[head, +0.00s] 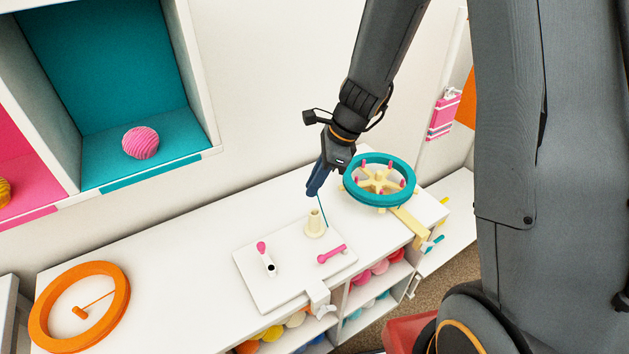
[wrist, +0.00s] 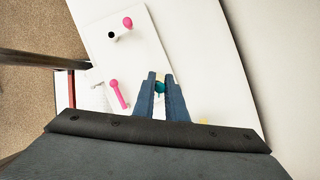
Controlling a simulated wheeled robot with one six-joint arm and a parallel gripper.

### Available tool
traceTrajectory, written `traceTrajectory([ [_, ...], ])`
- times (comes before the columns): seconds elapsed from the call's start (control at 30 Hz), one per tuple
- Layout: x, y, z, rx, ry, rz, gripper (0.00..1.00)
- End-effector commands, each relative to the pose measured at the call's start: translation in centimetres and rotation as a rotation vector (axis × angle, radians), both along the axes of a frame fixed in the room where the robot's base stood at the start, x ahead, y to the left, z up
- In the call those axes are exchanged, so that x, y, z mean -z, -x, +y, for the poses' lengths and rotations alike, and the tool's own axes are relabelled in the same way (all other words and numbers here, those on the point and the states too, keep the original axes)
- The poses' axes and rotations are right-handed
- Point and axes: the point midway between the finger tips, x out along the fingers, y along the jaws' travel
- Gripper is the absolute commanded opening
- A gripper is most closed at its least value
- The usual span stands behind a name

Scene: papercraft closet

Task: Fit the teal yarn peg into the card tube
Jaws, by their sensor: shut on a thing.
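My gripper (head: 317,188) is shut on the teal yarn peg, above the back of a white board. A thin teal length (head: 323,212) shows below the fingers in the head view. In the wrist view teal (wrist: 160,87) shows between the fingertips (wrist: 160,76); the rest is hidden. A cream upright tube (head: 315,225) with a wider base stands on the board, just left of the teal length. A short white tube with a dark open top (head: 271,268) stands further forward on the board. I cannot tell which one is the card tube.
The white board (head: 285,298) lies on a white shelf unit, with two pink pegs (head: 262,248) (head: 331,254) on it. A teal spoked wheel (head: 402,165) stands close right of my gripper. An orange ring (head: 118,280) lies far left; the top between is clear.

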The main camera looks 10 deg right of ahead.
Motion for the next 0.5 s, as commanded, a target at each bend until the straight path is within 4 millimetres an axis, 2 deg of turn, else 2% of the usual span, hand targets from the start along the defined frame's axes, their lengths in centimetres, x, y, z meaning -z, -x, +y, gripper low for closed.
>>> traceTrajectory([
  [0.17,0.6,-0.1,0.0,0.006,-0.001,0.0,0.0],
  [0.5,3.5,-0.1,0.0,0.006,-0.001,0.001,0.0],
])
